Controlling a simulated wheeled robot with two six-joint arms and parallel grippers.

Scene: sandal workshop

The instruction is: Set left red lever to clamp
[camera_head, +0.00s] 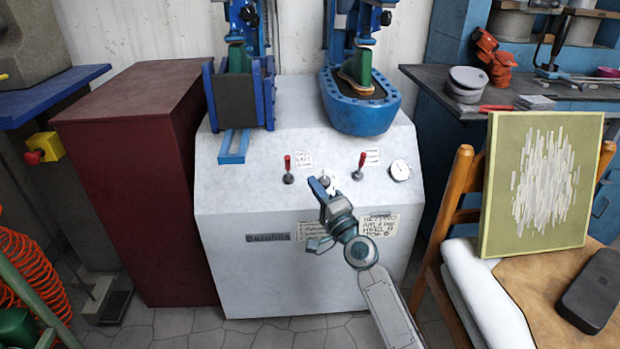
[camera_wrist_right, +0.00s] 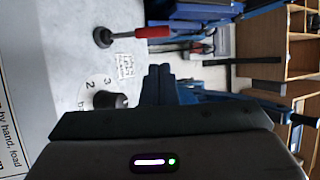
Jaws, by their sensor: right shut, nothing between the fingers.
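The left red lever (camera_head: 288,165) stands about upright on the sloped panel of the white press. A lever with a red grip also shows in the right wrist view (camera_wrist_right: 150,32), near the top, its grip pointing right in that turned picture. My right gripper (camera_head: 318,186) is in front of the panel, just right of and below the left lever, apart from it. Its blue fingers are together and empty in the wrist view (camera_wrist_right: 160,72). The right red lever (camera_head: 361,162) stands tilted on the panel. My left gripper is out of view.
A numbered knob (camera_wrist_right: 108,99) sits close to my right gripper, between the levers. A round gauge (camera_head: 400,170) is at the panel's right. A dark red cabinet (camera_head: 130,190) stands left of the press, and a chair with a framed panel (camera_head: 540,185) stands right.

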